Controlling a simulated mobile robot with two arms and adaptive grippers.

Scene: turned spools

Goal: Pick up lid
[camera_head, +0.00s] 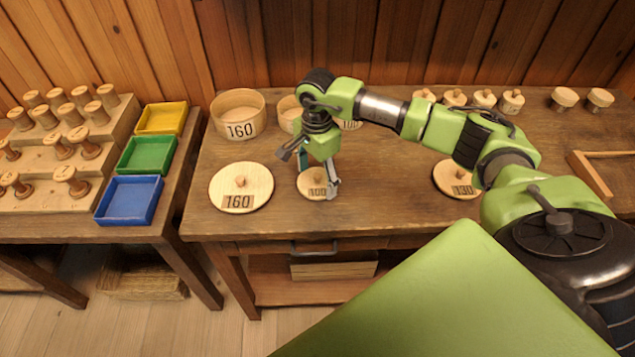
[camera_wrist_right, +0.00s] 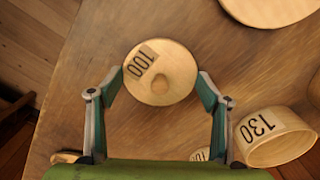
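Three round wooden lids with small knobs lie flat on the workbench: one marked 160 (camera_head: 241,187), one marked 100 (camera_head: 311,183) and one marked 130 (camera_head: 458,179). My right gripper (camera_head: 309,172) points down over the 100 lid and partly covers it. In the right wrist view, the 100 lid (camera_wrist_right: 160,73) shows its knob and label ahead of the spread, empty fingers, whose tips (camera_wrist_right: 161,79) are near its opposite sides. I cannot tell whether they touch it. My left gripper is not in view.
Round wooden containers stand behind the lids, including one marked 160 (camera_head: 239,114); one marked 130 (camera_wrist_right: 272,137) shows in the wrist view. Small knobbed wooden pieces line the back right. Yellow, green and blue trays (camera_head: 130,200) and a spool rack are left. Bench between lids is clear.

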